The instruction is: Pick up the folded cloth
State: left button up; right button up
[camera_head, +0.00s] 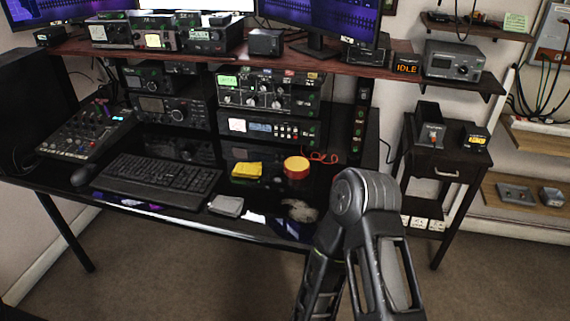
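A small flat grey folded piece (226,205), which looks like a cloth, lies near the front edge of the black desk (150,207), just right of the keyboard. A yellow flat item (247,170) lies behind it; I cannot tell whether it is a cloth or a sponge. Nothing is touching either one. My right arm shows at the lower middle, in front of the desk's right end, but its gripper is not in view. My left gripper is not in view.
A black keyboard (158,180) and a mixer (85,133) fill the desk's left part. A round red-and-yellow tin (296,167) stands right of the yellow item. Radio units (267,92) stand along the back under a shelf (345,55). A side table (440,160) stands right.

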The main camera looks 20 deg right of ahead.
aim_at(249, 170)
jog(key=i+j, duration=0.25)
jog(key=j, duration=0.2)
jog(key=i+j, duration=0.25)
jog(key=j, duration=0.2)
jog(key=i+j, duration=0.3)
jog(key=j, duration=0.15)
